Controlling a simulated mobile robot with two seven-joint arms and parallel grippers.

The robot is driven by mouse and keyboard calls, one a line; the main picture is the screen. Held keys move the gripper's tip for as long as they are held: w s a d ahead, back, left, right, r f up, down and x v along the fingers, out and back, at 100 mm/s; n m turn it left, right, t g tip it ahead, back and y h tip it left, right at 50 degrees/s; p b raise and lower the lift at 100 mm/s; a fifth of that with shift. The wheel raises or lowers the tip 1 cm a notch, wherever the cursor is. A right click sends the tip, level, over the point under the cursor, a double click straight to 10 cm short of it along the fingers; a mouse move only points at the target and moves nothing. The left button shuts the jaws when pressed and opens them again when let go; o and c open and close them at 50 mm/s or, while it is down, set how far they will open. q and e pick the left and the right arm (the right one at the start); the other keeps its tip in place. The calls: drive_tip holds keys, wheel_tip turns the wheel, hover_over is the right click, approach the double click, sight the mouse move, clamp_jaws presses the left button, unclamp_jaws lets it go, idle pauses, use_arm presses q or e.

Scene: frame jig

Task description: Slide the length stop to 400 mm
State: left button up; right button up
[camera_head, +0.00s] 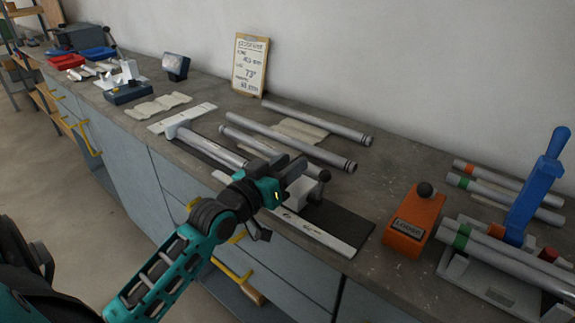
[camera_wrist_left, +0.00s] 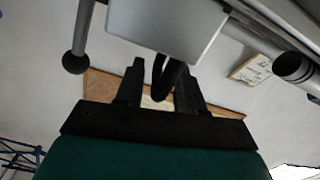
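The length stop is a pale grey block (camera_head: 302,193) with a black ball knob (camera_head: 323,176) on a lever, standing by the white scale strip (camera_head: 318,235) along the bench's front edge. The scale's marks are too small to read. My left gripper (camera_head: 292,172) is at the stop, just left of the knob. In the left wrist view, its two fingers (camera_wrist_left: 158,82) stand apart, with a dark curved piece between them and a visible gap on one side. The stop's grey block (camera_wrist_left: 165,28) is just beyond the fingertips, with the ball knob (camera_wrist_left: 76,62) to the left. My right gripper is not seen.
A grey tube (camera_head: 205,145) lies left of the gripper; more tubes (camera_head: 285,138) lie behind. An orange block (camera_head: 413,222) with a black knob and a fixture with a blue handle (camera_head: 540,185) stand to the right.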

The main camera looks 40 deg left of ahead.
use_arm(q)
drive_tip(key=shift+s, duration=0.1)
drive_tip(key=s, duration=1.2)
drive_tip(key=shift+s+a+b, duration=0.35)
drive_tip(key=shift+a+b, duration=0.05)
drive_tip(key=shift+a, duration=0.05)
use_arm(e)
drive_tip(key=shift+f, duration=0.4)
use_arm(q)
drive_tip(key=shift+w, duration=0.1)
